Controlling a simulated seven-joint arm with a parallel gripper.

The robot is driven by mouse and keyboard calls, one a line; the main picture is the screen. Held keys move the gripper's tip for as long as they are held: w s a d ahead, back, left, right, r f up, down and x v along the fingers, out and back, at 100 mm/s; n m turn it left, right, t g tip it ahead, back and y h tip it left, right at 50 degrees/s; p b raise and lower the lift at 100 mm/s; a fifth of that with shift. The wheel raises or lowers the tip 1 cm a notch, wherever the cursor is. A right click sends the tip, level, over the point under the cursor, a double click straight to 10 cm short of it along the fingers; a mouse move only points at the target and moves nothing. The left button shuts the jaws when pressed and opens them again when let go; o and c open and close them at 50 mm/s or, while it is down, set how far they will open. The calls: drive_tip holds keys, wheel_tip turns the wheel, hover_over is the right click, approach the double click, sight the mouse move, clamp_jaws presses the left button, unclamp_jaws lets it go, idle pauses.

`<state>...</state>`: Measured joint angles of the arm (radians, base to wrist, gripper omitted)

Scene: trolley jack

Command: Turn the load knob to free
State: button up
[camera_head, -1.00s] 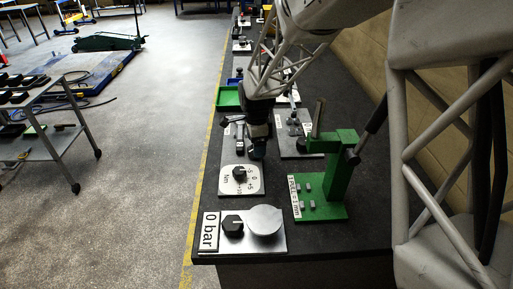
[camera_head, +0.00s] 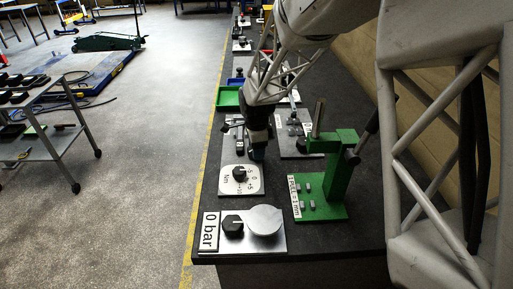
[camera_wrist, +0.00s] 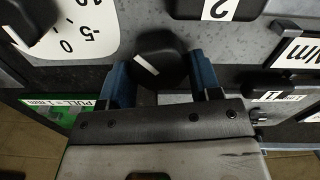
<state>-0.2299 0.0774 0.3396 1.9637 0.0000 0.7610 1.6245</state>
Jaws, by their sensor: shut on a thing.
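A black knob (camera_wrist: 160,62) with a white pointer line sits between the two blue fingers of my gripper (camera_wrist: 164,78) in the wrist view. The fingers are shut on its sides. The pointer line slants toward the upper left of that view. Labels reading 2 (camera_wrist: 228,8) and 1 (camera_wrist: 276,96) are on the grey panel around it. In the head view my gripper (camera_head: 258,152) reaches down to the bench beyond the Nm dial plate (camera_head: 240,188). It hides the gripped knob there.
A second dial knob (camera_wrist: 30,20) is close by at the wrist view's upper left. A green lever stand (camera_head: 338,180) is to the right of my gripper. A 0 bar plate with a round disc (camera_head: 264,221) is at the near bench end. A green tray (camera_head: 228,97) lies beyond.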

drive_tip(key=shift+n, duration=0.4)
drive_tip(key=shift+w+n, duration=0.15)
drive_tip(key=shift+n, duration=2.55)
drive_tip(key=o, duration=0.9)
drive_tip(key=shift+m, duration=0.5)
